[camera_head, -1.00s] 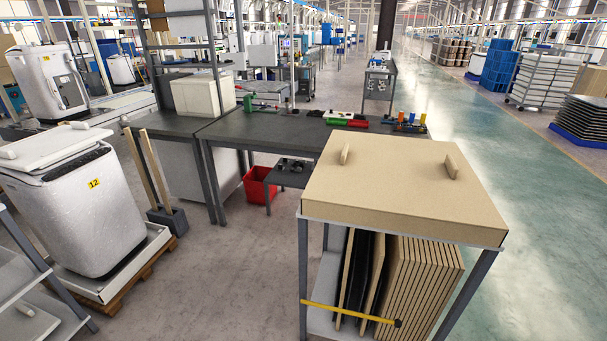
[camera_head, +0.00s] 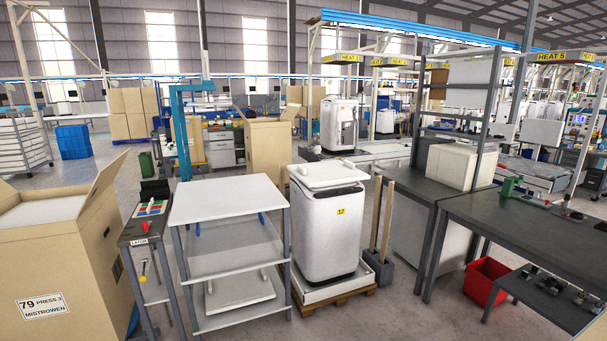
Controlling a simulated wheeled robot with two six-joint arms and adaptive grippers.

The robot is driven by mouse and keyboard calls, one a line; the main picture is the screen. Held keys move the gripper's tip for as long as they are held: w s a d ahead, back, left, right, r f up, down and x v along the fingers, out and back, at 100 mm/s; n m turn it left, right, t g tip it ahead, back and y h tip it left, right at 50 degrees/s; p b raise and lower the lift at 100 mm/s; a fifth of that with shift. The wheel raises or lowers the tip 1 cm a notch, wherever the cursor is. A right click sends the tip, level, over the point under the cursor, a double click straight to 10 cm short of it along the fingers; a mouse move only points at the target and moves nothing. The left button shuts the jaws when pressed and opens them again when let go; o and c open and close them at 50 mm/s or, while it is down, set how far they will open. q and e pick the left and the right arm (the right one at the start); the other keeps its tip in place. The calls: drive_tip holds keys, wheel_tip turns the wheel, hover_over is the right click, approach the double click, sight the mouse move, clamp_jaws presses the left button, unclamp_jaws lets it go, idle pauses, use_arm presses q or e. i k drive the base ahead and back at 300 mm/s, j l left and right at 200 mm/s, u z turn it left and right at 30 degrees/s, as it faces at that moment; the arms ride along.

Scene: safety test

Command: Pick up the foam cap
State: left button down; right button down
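A white slab with small raised blocks, which looks like a foam cap (camera_head: 327,174), lies on top of a white washing machine (camera_head: 326,235) with a yellow label 12. The machine stands on a pallet (camera_head: 335,295) near the middle of the head view. A similar white slab with upright blocks (camera_head: 238,294) lies on the low shelf of a grey rack (camera_head: 228,200) just left of the machine. I cannot tell for certain which slab is the foam cap. Neither of my grippers is in view.
A large open cardboard box (camera_head: 58,262) and a narrow control stand (camera_head: 146,238) are on the left. Dark workbenches (camera_head: 545,255) and a red bin (camera_head: 487,281) are on the right. Two wooden posts (camera_head: 381,220) stand beside the machine.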

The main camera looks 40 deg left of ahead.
sight(335, 173)
drive_tip(key=u, duration=1.25)
drive_tip(key=i+l+u, duration=0.45)
drive_tip(key=i+l, duration=0.65)
drive_tip(key=i, duration=0.55)
drive_tip(key=i+l+u, duration=0.45)
drive_tip(key=i+l, duration=0.95)
drive_tip(key=l, duration=0.25)
